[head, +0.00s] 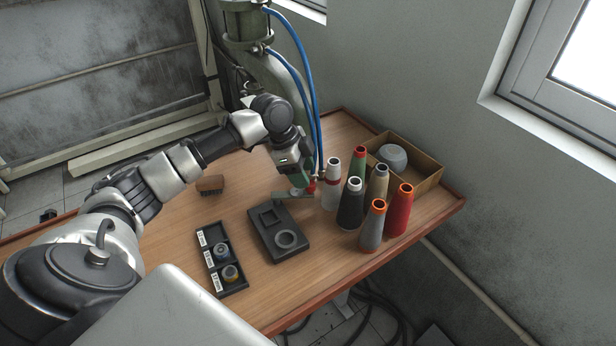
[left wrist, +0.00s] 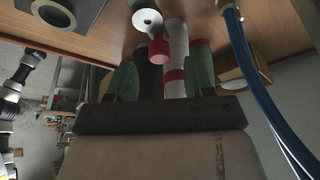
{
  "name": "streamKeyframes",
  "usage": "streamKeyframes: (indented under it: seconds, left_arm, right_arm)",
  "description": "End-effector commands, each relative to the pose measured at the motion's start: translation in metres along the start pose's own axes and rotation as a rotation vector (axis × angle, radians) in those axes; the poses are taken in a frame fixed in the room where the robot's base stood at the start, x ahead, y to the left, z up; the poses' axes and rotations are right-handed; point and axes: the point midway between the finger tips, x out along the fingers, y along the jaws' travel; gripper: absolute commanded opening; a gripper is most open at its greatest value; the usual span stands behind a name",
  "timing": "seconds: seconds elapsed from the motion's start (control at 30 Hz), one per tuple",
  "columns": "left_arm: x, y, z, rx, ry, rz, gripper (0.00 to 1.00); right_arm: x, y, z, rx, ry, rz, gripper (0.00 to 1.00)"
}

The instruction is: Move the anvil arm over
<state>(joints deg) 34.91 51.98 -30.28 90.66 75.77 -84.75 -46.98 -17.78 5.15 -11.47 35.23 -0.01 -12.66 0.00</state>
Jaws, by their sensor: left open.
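The pneumatic press (head: 270,70) stands at the back of the wooden table, with blue hoses. A small red knob (head: 311,188) shows low at its front, beside a flat grey-green piece (head: 287,199) that may be the anvil arm. My left gripper (head: 301,182) is over this spot and hides much of it. In the left wrist view my left gripper (left wrist: 160,78) is open, its green fingers apart. The red knob (left wrist: 158,48) and a pale disc (left wrist: 147,20) show beyond and between the fingertips. I cannot tell whether a finger touches the knob. My right gripper is not in view.
Several thread cones (head: 350,204) stand close to the right of my gripper. A cardboard box (head: 429,170) holds a grey round object. A black fixture block (head: 278,233), a black tray (head: 221,259) and a brown brush (head: 210,183) lie nearer and left. Blue hoses (left wrist: 250,70) hang beside the gripper.

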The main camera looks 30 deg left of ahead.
Motion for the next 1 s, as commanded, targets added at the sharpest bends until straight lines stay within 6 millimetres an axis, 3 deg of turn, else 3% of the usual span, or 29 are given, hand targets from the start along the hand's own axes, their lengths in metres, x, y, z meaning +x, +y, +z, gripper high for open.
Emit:
streamKeyframes:
  seconds: [0.2,0.57,0.9,1.0]
  left_arm:
    - [0.026,0.0,-0.001,-0.001,0.001,0.001,0.52]
    - [0.032,0.0,0.0,0.0,0.0,-0.001,0.52]
    - [0.032,0.0,0.0,0.0,0.0,-0.001,0.02]
    - [0.032,0.0,0.0,0.0,0.0,-0.001,0.0]
  right_arm:
    - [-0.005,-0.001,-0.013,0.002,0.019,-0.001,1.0]
    - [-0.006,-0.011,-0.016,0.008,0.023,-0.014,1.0]
    - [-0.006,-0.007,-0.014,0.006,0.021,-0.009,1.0]
    - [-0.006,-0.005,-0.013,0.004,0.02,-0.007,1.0]
